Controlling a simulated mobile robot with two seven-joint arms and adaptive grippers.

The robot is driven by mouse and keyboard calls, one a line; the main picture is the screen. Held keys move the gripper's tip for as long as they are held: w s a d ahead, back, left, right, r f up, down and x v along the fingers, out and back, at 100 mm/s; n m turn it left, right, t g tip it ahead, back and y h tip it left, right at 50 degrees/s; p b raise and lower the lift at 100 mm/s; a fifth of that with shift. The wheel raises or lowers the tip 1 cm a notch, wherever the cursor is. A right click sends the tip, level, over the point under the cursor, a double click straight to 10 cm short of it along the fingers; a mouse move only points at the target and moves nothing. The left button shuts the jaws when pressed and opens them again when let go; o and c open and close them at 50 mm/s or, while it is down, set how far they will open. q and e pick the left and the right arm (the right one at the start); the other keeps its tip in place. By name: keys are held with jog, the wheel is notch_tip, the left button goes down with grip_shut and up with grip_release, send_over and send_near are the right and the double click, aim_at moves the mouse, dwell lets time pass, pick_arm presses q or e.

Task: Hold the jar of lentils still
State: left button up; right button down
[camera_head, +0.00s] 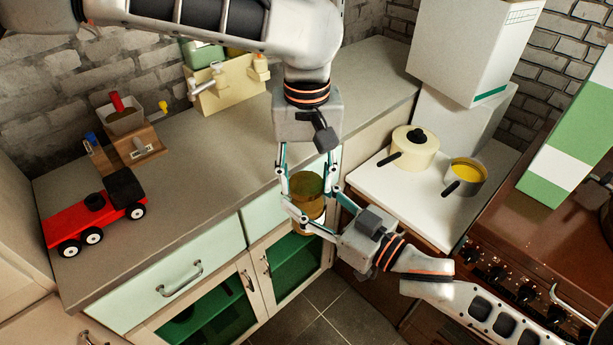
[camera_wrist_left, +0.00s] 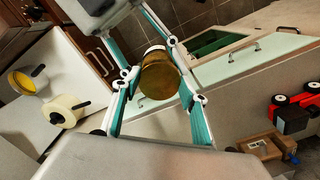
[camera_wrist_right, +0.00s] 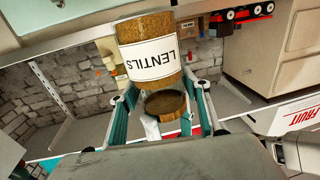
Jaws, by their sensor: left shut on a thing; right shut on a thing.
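The jar of lentils (camera_head: 309,212) is a brown-amber cylinder with a white label, held in the air in front of the counter. The label shows upside down in the right wrist view (camera_wrist_right: 150,62). My left gripper (camera_head: 311,187) comes from above and is shut on the jar, which also shows between its fingers in the left wrist view (camera_wrist_left: 160,77). My right gripper (camera_head: 318,213) reaches in from the lower right and is shut on the jar. A round brown disc (camera_wrist_right: 165,104) shows between the right fingers; I cannot tell whether it is attached to the jar.
The grey counter (camera_head: 190,190) bears a red toy truck (camera_head: 95,212) and a cream box with taps (camera_head: 226,85). A white worktop (camera_head: 395,200) holds a lidded cream pot (camera_head: 413,150) and a pan (camera_head: 465,175). A brown stove (camera_head: 510,225) stands at right.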

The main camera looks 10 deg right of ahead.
pick_arm(q)
jog(key=shift+r, duration=0.15)
jog(key=shift+r, duration=0.95)
jog(key=shift+r, duration=0.1)
